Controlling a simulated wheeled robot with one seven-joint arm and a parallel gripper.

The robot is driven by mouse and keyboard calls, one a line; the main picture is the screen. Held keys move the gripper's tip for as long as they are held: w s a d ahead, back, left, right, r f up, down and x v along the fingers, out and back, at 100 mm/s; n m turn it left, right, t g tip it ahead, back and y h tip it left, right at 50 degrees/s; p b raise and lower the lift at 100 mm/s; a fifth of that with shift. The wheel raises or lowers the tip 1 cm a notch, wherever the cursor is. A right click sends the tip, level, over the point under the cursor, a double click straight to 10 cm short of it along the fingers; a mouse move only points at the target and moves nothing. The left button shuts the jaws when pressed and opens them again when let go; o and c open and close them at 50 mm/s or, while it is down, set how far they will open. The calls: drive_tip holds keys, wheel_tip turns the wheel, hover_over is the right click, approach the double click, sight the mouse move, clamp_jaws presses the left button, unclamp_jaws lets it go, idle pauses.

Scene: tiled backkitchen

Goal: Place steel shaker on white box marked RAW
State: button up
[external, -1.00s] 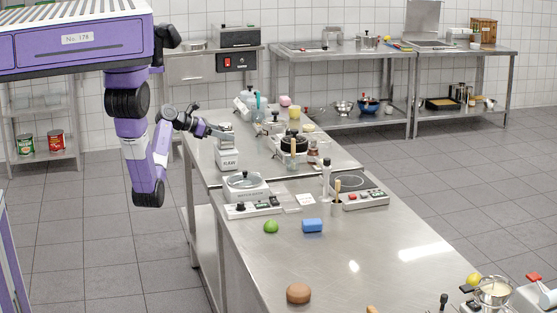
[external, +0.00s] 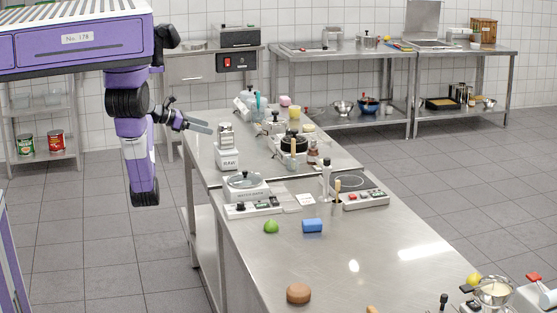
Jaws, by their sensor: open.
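The steel shaker (external: 225,136) stands upright on top of the white box marked RAW (external: 228,160), near the left edge of the far steel table. My gripper (external: 206,128) is open and empty, to the left of the shaker and at about the height of its upper part in the picture. A small gap shows between the fingers and the shaker.
A scale-like device with a round lid (external: 245,183) stands in front of the box. A black-topped pot (external: 294,141) and several bottles stand to the right.

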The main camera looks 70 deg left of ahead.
drive_tip(key=shift+v, duration=1.4)
